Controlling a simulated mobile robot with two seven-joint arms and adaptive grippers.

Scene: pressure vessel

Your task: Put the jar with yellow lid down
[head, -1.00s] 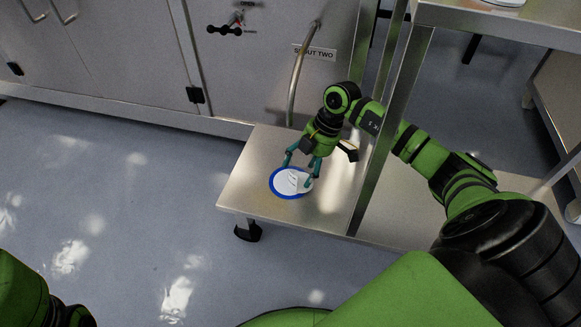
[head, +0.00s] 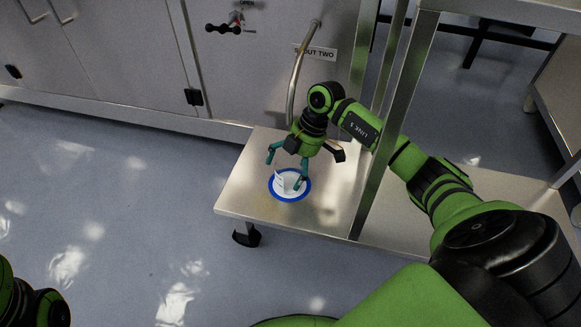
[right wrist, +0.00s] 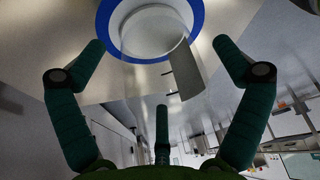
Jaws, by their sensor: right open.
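A white round piece (head: 289,182) stands inside a blue ring (head: 289,200) on the low steel shelf (head: 325,212). In the right wrist view, the white piece (right wrist: 150,30) lies within the blue ring (right wrist: 197,14), and a grey flap (right wrist: 186,70) sticks out from it. I see no yellow lid, so I cannot tell whether this is the jar. My right gripper (head: 283,172) is open just above the white piece, which is between its fingers in the picture; it also shows in the right wrist view (right wrist: 160,44). My left gripper is out of view.
A steel cabinet (head: 240,70) with a spout pipe (head: 298,75) and a "SPOUT TWO" label (head: 316,53) stands behind the shelf. A steel upright (head: 392,130) rises beside my right forearm. The floor (head: 130,200) left of the shelf is clear.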

